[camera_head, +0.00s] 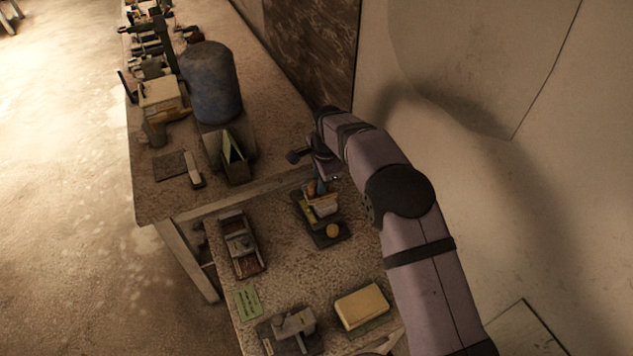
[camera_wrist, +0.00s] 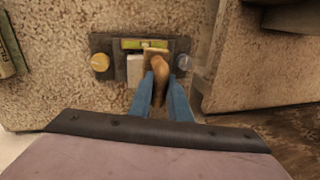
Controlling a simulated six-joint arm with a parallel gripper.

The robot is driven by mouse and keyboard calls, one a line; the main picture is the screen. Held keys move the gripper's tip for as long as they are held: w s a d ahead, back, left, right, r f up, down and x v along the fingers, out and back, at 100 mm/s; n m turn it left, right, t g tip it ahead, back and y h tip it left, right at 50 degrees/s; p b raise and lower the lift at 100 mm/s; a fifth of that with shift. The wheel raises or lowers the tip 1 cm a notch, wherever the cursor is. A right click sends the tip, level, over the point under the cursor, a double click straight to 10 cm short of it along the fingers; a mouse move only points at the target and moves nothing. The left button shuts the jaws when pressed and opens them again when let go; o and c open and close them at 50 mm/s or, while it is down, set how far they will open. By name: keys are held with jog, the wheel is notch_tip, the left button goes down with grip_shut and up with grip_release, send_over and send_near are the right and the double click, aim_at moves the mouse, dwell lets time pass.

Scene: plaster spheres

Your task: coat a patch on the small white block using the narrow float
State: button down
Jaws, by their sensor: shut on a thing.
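My gripper (camera_head: 318,187) is over the dark tray at the near bench's back; its blue fingers also show in the wrist view (camera_wrist: 162,88). They are shut on the brown wooden handle of what looks like the narrow float (camera_wrist: 157,80), with a tan plate at its far end. The small white block (camera_wrist: 134,70) is in the tray, just left of the float in the wrist view and partly hidden by it. In the head view the white block (camera_head: 326,208) shows below the fingers. I cannot tell whether the float touches it.
The dark tray (camera_wrist: 113,43) also holds a yellow disc (camera_wrist: 100,62), a round grey piece (camera_wrist: 184,62) and a yellow-green strip (camera_wrist: 145,44). A brick-like yellow block (camera_head: 361,306), a compartmented box (camera_head: 240,244) and a green card (camera_head: 248,302) lie nearby. A higher bench edge (camera_head: 245,200) stands beyond.

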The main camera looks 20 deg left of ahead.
jog(key=shift+w+d, duration=0.4)
jog(key=shift+d, duration=0.15)
jog(key=shift+a, duration=0.1)
jog(key=shift+s+a, duration=0.75)
jog(key=shift+a, duration=0.05)
jog(key=shift+s+a, duration=0.7)
jog(key=shift+a, duration=0.15)
jog(key=shift+w+d+r, duration=0.1)
jog(key=shift+w+d+r+p, duration=0.6)
jog(key=shift+w+d+r, duration=0.05)
jog(key=shift+d, duration=0.1)
